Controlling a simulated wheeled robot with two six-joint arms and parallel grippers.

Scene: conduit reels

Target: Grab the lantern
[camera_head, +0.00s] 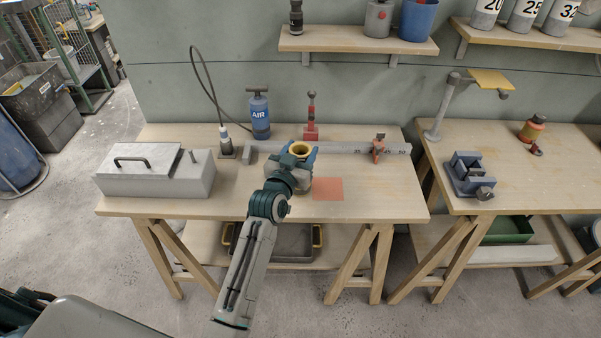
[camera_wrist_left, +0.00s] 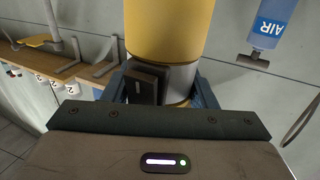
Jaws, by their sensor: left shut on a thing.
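The lantern (camera_wrist_left: 168,30) is a yellow cylinder with a grey and dark band below it in the left wrist view. In the head view its yellow, ring-like top (camera_head: 300,147) shows between blue fingers above the left workbench. My left gripper (camera_head: 298,160) is shut on it, with a blue finger on each side of the grey band. Its lower part is hidden by my gripper and wrist. From these views I cannot tell whether it touches the bench. My right gripper is not in view.
A blue AIR pump (camera_head: 260,115), a red tool (camera_head: 311,118) and a long grey rail (camera_head: 345,148) stand behind the gripper. A grey box (camera_head: 155,175) is at left. A flat red square (camera_head: 328,189) lies right of the gripper. The bench's front right is clear.

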